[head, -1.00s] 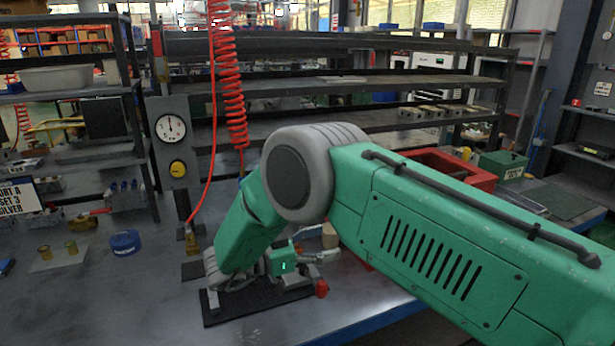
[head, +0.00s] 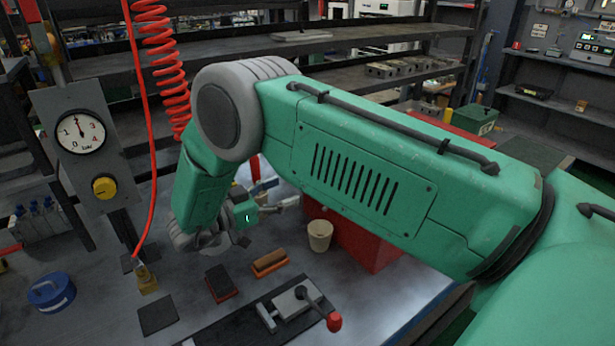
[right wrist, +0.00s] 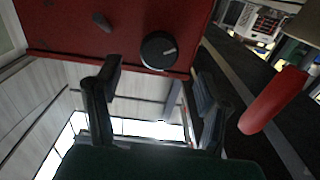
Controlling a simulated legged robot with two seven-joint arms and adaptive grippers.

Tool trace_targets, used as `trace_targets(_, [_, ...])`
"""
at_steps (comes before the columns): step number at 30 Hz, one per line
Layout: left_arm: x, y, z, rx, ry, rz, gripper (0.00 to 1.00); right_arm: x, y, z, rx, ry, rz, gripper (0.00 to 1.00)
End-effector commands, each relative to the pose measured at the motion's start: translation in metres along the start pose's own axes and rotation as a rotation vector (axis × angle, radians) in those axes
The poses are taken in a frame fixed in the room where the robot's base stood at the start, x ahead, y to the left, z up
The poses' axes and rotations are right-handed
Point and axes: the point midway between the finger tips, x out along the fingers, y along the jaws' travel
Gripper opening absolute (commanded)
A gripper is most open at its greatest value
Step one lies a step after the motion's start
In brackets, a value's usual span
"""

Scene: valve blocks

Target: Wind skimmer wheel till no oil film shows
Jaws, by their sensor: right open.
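No skimmer wheel or oil film can be made out for sure. In the right wrist view a round black knob (right wrist: 159,50) with a white mark sits on a red panel (right wrist: 75,25). My right gripper (right wrist: 158,75) is open and empty, its two dark fingers apart on either side below the knob, not visibly touching it. In the head view my right forearm hangs down at the centre and its fingers are mostly hidden beside a red box (head: 358,238). My left gripper is not in view.
A clamp-like tool with a red-tipped lever (head: 333,321) lies on a dark mat at the front. A beige cup (head: 319,235), brown block (head: 269,262) and dark red-edged block (head: 220,283) stand nearby. A gauge post (head: 81,131), coiled red hose (head: 165,60) and blue tin (head: 51,292) are left.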

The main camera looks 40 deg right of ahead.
Motion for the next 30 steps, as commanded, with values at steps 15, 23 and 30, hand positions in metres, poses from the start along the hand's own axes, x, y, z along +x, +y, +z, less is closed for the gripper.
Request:
trace_targets(15, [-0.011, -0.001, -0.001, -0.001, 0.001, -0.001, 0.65, 0.078, 0.000, -0.002, 0.001, 0.005, -0.002, 0.63])
trace_targets(23, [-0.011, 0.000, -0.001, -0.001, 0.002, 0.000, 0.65, 0.086, -0.001, 0.001, 0.000, 0.000, -0.002, 0.63])
trace_targets(30, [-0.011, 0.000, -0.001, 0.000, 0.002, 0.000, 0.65, 0.081, 0.000, -0.002, 0.001, 0.006, -0.002, 0.12])
